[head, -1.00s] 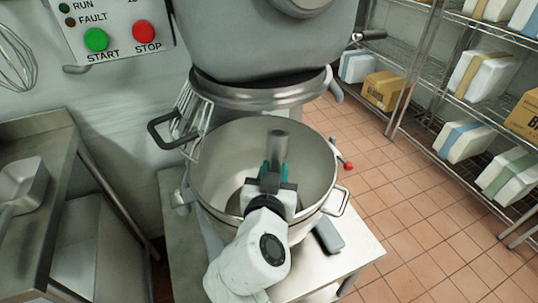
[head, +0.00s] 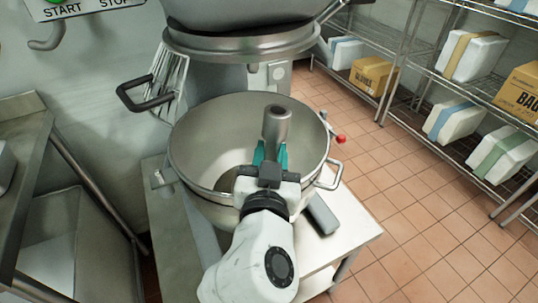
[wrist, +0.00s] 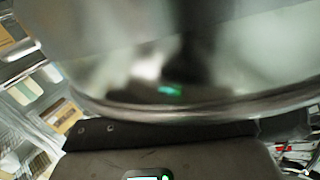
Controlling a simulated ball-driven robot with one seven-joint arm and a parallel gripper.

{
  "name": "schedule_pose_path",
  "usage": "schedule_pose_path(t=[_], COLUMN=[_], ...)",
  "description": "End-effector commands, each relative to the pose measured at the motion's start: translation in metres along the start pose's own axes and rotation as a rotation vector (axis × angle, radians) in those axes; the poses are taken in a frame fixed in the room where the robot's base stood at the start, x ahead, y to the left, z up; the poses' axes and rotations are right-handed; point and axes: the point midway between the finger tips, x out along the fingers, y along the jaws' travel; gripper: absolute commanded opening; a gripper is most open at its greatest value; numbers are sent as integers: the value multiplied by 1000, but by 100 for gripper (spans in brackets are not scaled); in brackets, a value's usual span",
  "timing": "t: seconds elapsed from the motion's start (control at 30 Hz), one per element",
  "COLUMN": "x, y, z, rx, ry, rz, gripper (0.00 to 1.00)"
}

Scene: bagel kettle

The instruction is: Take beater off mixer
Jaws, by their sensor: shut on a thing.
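The beater's grey metal shaft (head: 277,124) stands nearly upright over the open steel mixer bowl (head: 205,150) in the head view. My gripper (head: 269,156) is shut on the shaft with its teal fingers, below the shaft's top end. The shaft's top is free, apart from the mixer head (head: 240,38) above and behind it. The beater's lower part is hidden behind my gripper and the bowl's front wall. The wrist view is blurred; the bowl's rim (wrist: 200,108) crosses it, and the fingers cannot be made out there.
A wire guard (head: 172,85) hangs left of the mixer head. The bowl has a side handle (head: 330,175) at right. A steel stand (head: 345,225) is under it. A metal table (head: 25,130) stands left, shelves with boxes (head: 455,120) right. The tiled floor at right is clear.

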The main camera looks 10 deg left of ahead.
Motion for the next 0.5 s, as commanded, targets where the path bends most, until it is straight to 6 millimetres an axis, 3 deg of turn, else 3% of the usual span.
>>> schedule_pose_path(t=[0.03, 0.23, 0.5], x=[0, 0, -4], y=[2, 2, 1], z=[9, 10, -12], rx=[-3, -4, 6], ry=[-18, -16, 51], rz=[5, 6, 3], gripper=[0, 0, 0])
